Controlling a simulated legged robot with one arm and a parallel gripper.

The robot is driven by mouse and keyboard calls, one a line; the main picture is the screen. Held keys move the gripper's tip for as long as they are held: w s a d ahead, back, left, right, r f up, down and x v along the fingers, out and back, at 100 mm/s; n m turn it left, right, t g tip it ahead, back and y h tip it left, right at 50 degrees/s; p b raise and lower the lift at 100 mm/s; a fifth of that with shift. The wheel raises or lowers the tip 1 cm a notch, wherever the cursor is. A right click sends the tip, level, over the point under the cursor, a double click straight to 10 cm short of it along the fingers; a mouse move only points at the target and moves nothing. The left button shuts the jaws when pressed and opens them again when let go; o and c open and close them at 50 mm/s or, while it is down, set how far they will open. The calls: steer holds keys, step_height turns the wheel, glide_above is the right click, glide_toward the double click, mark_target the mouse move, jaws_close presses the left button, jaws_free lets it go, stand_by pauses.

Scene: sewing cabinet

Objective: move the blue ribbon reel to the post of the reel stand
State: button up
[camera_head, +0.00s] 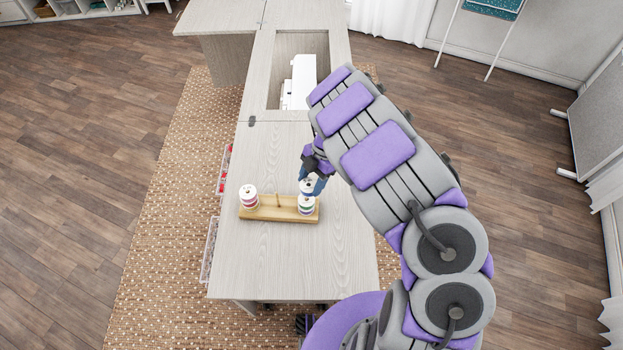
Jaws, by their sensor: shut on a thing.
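The wooden reel stand (264,213) lies on the light wood cabinet top. It bears a stack of reels with white flanges (248,195) at its left end and another stack (306,206) at its right end. A short bare post (279,201) stands between them. My gripper (312,178) is over the right end, shut on the blue ribbon reel (308,187). The blue reel is at or just above the top of the right stack; I cannot tell whether they touch. My arm and gripper hide part of it.
A white sewing machine (302,78) sits in the recess of the cabinet top (338,235) behind the stand. Clear bins (209,250) hang along the cabinet's left side. The top in front of the stand is clear.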

steer(key=shift+a, duration=0.2)
steer(key=shift+d+r, duration=0.1)
steer(key=shift+d, duration=0.55)
steer(key=shift+a+p, duration=0.45)
steer(key=shift+a, duration=0.4)
steer(key=shift+d, duration=0.45)
steer(key=shift+f, duration=0.4)
steer(key=shift+a+f, duration=0.3)
steer(key=shift+f, duration=0.15)
steer(key=shift+d, duration=0.2)
steer(key=shift+a, duration=0.2)
